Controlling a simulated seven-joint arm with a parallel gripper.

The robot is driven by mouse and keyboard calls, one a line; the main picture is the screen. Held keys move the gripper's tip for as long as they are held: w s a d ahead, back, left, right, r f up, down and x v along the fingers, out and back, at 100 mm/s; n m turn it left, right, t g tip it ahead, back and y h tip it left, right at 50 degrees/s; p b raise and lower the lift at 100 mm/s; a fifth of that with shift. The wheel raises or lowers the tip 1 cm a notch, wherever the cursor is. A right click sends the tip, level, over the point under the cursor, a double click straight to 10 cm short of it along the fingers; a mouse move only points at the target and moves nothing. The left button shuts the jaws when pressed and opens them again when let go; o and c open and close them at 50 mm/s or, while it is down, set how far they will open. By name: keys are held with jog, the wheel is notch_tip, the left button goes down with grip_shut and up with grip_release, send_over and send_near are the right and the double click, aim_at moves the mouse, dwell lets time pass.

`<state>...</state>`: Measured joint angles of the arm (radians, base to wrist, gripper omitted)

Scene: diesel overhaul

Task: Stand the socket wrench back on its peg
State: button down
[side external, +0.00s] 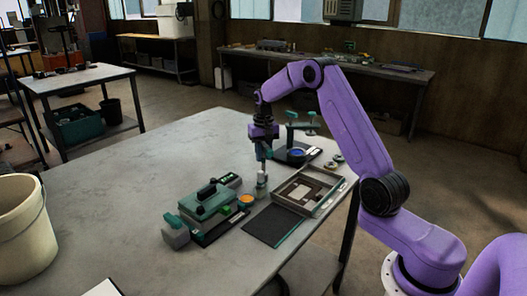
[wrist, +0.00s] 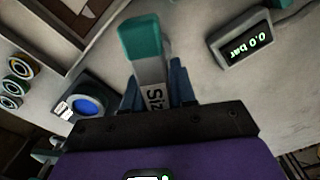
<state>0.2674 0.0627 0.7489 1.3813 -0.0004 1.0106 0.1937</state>
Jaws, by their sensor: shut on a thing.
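My gripper (side external: 263,154) is above the table, left of the wooden-framed tray. In the wrist view my gripper (wrist: 155,95) has its blue-grey fingers shut on a grey piece with a teal end and dark lettering, which looks like the socket wrench (wrist: 140,38). In the side view the socket wrench (side external: 262,184) shows small below the fingers, roughly upright. I cannot tell whether its lower end touches the table. I cannot make out its peg for certain in either view.
The compartmented tray (side external: 332,203) and a dark mat (side external: 270,226) lie at right. A green-topped device (side external: 207,200) and orange-topped cup (side external: 245,199) stand at left. A stand with a blue disc (side external: 297,152) is behind. A display reads 0.0 bar (wrist: 243,40).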

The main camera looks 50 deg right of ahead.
jog(key=shift+f, duration=0.2)
jog(key=shift+c, duration=1.4)
grip_release()
jog(key=shift+r, duration=4.5)
